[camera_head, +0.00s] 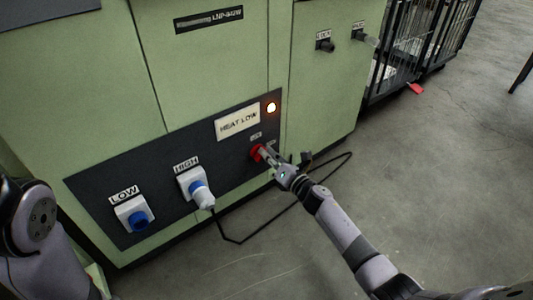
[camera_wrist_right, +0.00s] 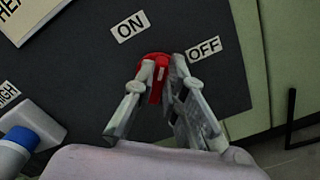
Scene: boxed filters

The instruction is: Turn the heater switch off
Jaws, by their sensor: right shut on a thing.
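The heater switch (camera_head: 258,153) is a red knob on the dark panel (camera_head: 163,200) of a green cabinet. In the right wrist view the red switch (camera_wrist_right: 153,72) sits below and between an ON label (camera_wrist_right: 130,26) and an OFF label (camera_wrist_right: 204,48). My right gripper (camera_head: 269,157) is at the switch, its fingers on either side of the knob and shut on it. In the right wrist view the fingers (camera_wrist_right: 163,75) hide part of the knob. Which label the knob points to is hard to tell. My left gripper is not in view; only my left arm shows at the left edge.
A lit lamp (camera_head: 271,107) glows beside the HEAT LOW sign (camera_head: 238,122). A LOW socket (camera_head: 134,214) and a HIGH socket with a plug (camera_head: 201,194) are left of the switch. A black cable (camera_head: 262,229) lies on the floor. Black cages (camera_head: 418,40) stand behind right.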

